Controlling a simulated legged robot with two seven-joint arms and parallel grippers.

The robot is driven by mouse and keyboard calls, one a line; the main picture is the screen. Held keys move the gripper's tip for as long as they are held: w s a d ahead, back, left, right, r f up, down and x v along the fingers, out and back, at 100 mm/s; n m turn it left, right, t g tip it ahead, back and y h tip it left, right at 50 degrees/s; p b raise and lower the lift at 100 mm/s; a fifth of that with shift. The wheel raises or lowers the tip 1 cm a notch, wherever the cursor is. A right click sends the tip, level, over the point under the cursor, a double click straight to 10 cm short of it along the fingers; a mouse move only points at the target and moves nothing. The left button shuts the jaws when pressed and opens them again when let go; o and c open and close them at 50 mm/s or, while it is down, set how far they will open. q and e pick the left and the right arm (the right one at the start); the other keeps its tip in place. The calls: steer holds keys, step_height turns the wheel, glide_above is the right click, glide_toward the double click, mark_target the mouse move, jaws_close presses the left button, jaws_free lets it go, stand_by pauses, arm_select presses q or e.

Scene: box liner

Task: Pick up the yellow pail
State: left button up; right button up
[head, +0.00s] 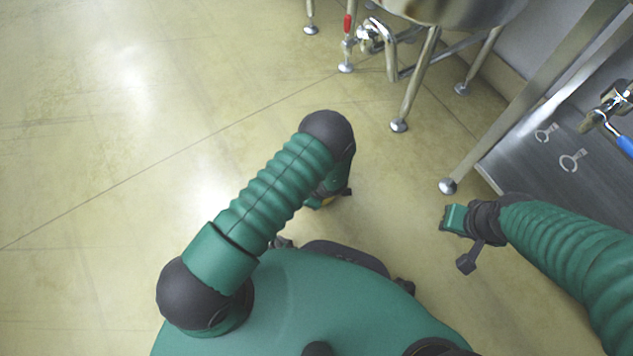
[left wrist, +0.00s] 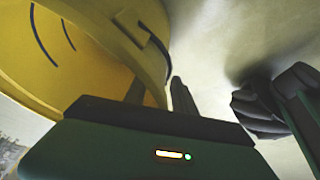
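The yellow pail (left wrist: 92,48) fills the upper left of the left wrist view, close up and tilted in that picture, with dark curved lines on it. My left gripper's two dark fingers (left wrist: 157,92) reach up to the pail's edge. One finger overlaps the yellow and the other stands just right of it. I cannot tell whether they press on it. In the head view my left arm hides nearly all of the pail; only a speck of yellow (head: 326,202) shows by the left gripper. My right gripper (head: 453,230) is apart at the right, its opening unclear.
A steel vessel on legs (head: 445,12) stands at the top right. A metal-framed dark panel (head: 570,145) with a blue-handled valve (head: 614,106) is on the right, close to my right arm. The floor (head: 110,130) at the left is clear.

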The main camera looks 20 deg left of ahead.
arm_select(q)
steer(key=shift+a, duration=0.1)
jaws_close()
stand_by(1.3)
